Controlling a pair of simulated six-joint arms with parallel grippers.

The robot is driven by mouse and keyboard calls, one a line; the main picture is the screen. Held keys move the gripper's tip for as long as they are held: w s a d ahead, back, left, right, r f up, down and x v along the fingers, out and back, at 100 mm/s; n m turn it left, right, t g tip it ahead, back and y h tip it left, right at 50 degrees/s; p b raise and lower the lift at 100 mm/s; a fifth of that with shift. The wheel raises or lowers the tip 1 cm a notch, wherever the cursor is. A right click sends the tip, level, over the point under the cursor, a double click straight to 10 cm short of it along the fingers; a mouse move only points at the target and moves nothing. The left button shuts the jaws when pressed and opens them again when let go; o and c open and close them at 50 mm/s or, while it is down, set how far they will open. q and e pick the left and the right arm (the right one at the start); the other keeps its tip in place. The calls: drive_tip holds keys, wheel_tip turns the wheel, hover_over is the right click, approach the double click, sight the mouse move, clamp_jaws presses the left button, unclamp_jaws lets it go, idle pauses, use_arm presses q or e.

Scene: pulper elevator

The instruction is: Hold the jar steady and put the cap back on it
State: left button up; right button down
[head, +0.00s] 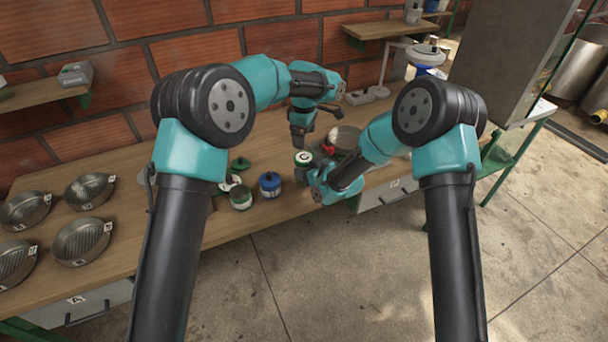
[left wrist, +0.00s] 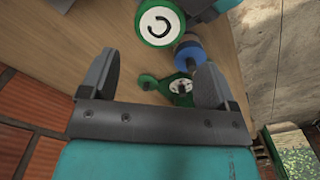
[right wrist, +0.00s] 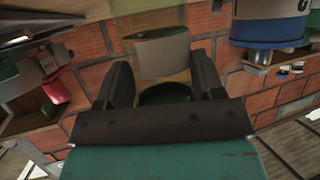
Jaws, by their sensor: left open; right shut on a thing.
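My right gripper (head: 308,172) is shut on a round jar (head: 303,157). Its pale side with dark green below shows between the fingers in the right wrist view (right wrist: 163,55). In the left wrist view its round white top (left wrist: 160,22) has a green rim and a dark curved mark. My left gripper (head: 298,140) points down above and close to the jar. Its fingers are wide apart and empty in the left wrist view (left wrist: 153,80). A green knobbed cap (head: 240,163) lies on the table to the left. Whether it fits the held jar, I cannot tell.
A green-and-white jar (head: 241,198) and a blue-capped jar (head: 270,185) stand left of my right gripper. Several metal sieves (head: 90,190) are at the table's left end. A brick wall (head: 190,45) closes the back.

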sight(304, 157)
use_arm(q)
drive_tip(key=shift+f, duration=4)
drive_tip(key=shift+c, duration=0.2)
drive_tip(key=c, duration=0.7)
drive_tip(key=m, duration=0.4)
drive_tip(key=shift+m, duration=0.4)
drive_tip(key=m, duration=0.5)
drive_tip(key=o, duration=1)
